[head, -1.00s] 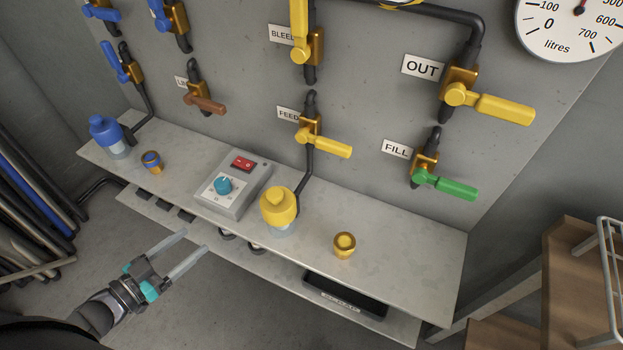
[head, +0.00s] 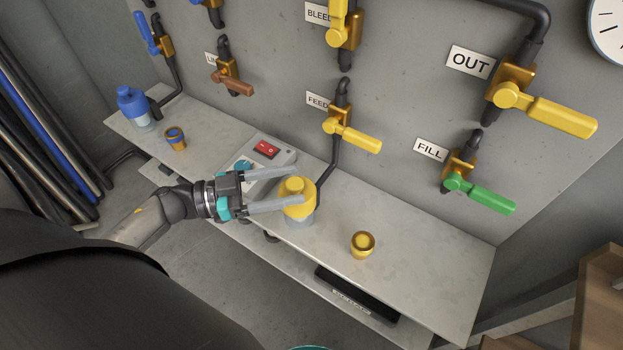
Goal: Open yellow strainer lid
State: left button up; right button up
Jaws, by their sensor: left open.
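The yellow strainer lid (head: 297,187) sits on a clear strainer body (head: 299,220) on the shelf, joined to the pipe under the FEED valve. My left gripper (head: 293,188) is open, with its two fingers pointing right at the lid. One finger passes in front of the lid and the other shows at its far side. I cannot tell whether either finger touches it. My right gripper is not in view.
A grey box with a red switch (head: 266,149) and a teal knob stands behind my left gripper. A brass cup (head: 362,245) stands right of the strainer. A blue-lidded strainer (head: 132,104) is at the far left. The FEED valve's yellow handle (head: 358,138) hangs above.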

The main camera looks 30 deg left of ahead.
aim_at(311, 189)
pick_arm(q)
jog(key=x, duration=0.5)
grip_shut()
dwell(0.5)
dwell(0.9)
